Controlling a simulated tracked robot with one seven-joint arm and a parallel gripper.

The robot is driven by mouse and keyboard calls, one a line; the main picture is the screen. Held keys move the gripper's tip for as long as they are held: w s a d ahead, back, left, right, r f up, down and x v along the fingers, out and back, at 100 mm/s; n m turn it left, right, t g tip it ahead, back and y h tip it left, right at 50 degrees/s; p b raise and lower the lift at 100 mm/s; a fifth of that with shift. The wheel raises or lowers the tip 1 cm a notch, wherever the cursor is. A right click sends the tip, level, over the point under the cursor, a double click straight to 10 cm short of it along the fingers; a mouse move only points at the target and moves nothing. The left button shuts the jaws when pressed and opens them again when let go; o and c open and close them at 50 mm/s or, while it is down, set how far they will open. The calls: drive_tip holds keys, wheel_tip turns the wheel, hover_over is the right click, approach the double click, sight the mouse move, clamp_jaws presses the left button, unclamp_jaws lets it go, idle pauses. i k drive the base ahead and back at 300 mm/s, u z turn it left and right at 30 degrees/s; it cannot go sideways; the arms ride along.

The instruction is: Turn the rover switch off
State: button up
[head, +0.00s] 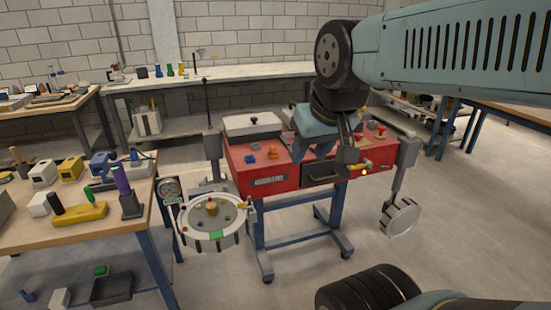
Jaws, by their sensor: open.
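The red cabinet (283,182) stands on a blue wheeled frame in the middle of the head view. My gripper (348,158) is open, pointing down over the front right of the cabinet, close to the lever. Contact cannot be made out. My wrist hides part of the cabinet top.
A round white dial tray (210,238) sticks out at the cabinet's front left, and a round plate (403,218) hangs at its right. A wooden workbench (75,238) with tools stands at the left. Open floor lies in front of the cabinet.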

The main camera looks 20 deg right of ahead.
sight(358, 136)
drive_tip(key=u, duration=1.5)
drive_tip(key=k, duration=1.05)
drive_tip(key=z, duration=1.5)
drive_tip(key=i, duration=0.45)
drive_tip(key=z, duration=0.2)
